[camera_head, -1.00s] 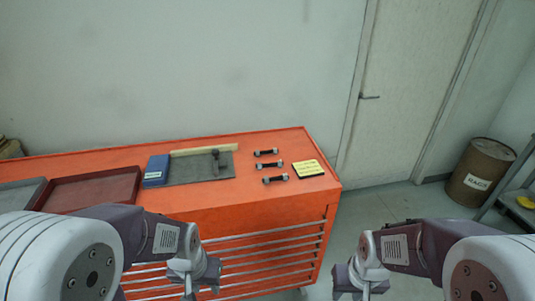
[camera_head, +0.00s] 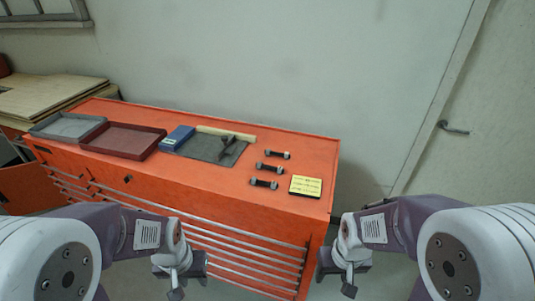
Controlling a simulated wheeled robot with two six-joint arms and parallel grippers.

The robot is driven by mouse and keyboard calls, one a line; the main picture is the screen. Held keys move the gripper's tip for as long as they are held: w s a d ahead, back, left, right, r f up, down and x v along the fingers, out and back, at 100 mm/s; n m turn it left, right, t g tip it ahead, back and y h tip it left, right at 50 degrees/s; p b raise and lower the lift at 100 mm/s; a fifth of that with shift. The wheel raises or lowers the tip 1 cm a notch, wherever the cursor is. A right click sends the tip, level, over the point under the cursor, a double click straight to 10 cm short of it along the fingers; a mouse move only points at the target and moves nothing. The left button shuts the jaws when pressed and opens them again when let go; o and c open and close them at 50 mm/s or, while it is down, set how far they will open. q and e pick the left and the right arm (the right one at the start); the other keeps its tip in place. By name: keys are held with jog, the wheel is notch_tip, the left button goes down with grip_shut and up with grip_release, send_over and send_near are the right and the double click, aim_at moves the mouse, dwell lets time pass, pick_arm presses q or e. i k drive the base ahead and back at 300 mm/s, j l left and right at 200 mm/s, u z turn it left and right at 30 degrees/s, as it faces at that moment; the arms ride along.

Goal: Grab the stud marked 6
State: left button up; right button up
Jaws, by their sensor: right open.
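Three dark studs with light metal nuts on their ends lie in a column on the right part of the orange cabinet top. They are the far stud (camera_head: 277,154), the middle stud (camera_head: 270,168) and the near stud (camera_head: 263,183). Their markings are too small to read, so I cannot tell which is 6. My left gripper (camera_head: 187,279) hangs in front of the cabinet, its jaws apart and empty. My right gripper (camera_head: 338,277) is open and empty, past the cabinet's right front corner. Both are well apart from the studs.
The orange cabinet (camera_head: 210,190) also bears a yellow note pad (camera_head: 305,186) right of the studs, a grey mat with a dark tool (camera_head: 227,145), a blue box (camera_head: 178,138), a red tray (camera_head: 120,155) and a grey tray (camera_head: 45,133). A door (camera_head: 465,165) stands at right.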

aim_at(269, 152)
jog(key=i+l+u, duration=0.1)
jog(key=l+u, duration=0.35)
jog(key=l, duration=0.2)
jog(key=l+u, duration=0.4)
jog(key=l, duration=0.2)
jog(key=l+u, duration=0.45)
jog(key=l, duration=0.2)
jog(key=k+l+u, duration=0.25)
jog(key=l+u, duration=0.15)
jog(key=l, duration=0.15)
jog(key=i+j, duration=0.25)
jog(key=i, duration=0.2)
